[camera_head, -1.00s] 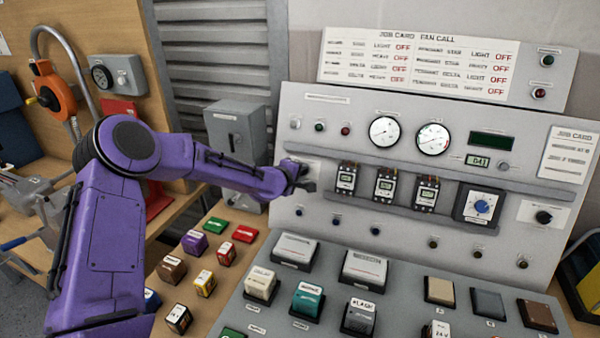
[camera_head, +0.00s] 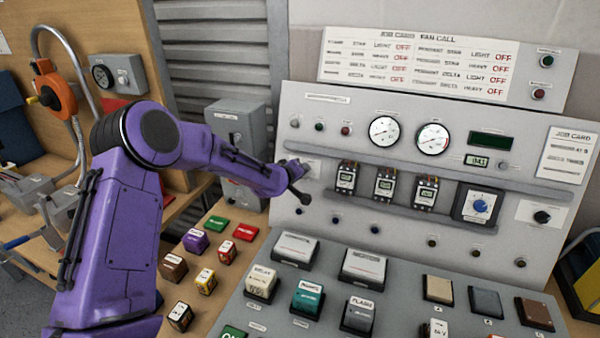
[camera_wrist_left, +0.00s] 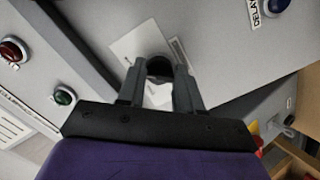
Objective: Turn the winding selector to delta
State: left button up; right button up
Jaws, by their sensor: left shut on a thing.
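My left gripper (camera_head: 303,184) is at the left end of the grey upright panel (camera_head: 390,235). In the left wrist view its two fingers (camera_wrist_left: 160,88) are closed around a dark round knob (camera_wrist_left: 159,66), which I take to be the winding selector. The knob sits on a white label plate (camera_wrist_left: 128,46); the plate's edge also shows behind the gripper in the head view. The gripper hides most of the knob, and I cannot read its setting or the plate's lettering. My right gripper is in no view.
Right of my gripper, several small modules (camera_head: 384,187) sit on a rail, with a blue dial (camera_head: 480,206) beyond. Another black knob (camera_head: 542,217) is at the far right. Labelled blocks (camera_head: 205,281) stand on the bench below. The job card board (camera_head: 447,65) reads OFF throughout.

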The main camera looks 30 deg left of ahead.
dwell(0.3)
pick_arm(q)
jog(key=o, duration=1)
jog(key=shift+o, duration=0.2)
jog(key=shift+s, duration=0.1)
jog(key=b+v, duration=0.2)
jog(key=v, duration=0.8)
jog(key=shift+s+r, duration=0.15)
jog(key=shift+r, duration=0.05)
